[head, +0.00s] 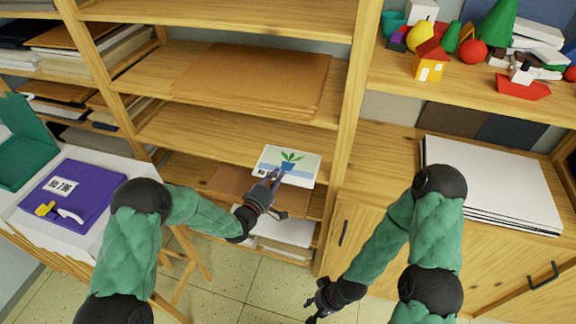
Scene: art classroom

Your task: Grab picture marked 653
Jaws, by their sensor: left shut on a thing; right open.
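A white picture (310,163) with a green plant in a blue pot is in front of the middle shelves in the head view. A small dark label sits at its lower left corner; its number is too small to read. My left gripper (276,178) is shut on the near edge of this picture and covers part of it. My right gripper (316,303) is open and empty, low in front of the cabinet door, apart from the picture.
Wooden shelves hold brown boards (255,80) and stacked papers. A white stack (490,182) lies on the right cabinet top. Coloured blocks and toys (430,68) stand on the upper right shelf. A table at left holds a purple folder (92,190) and a green box (22,140).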

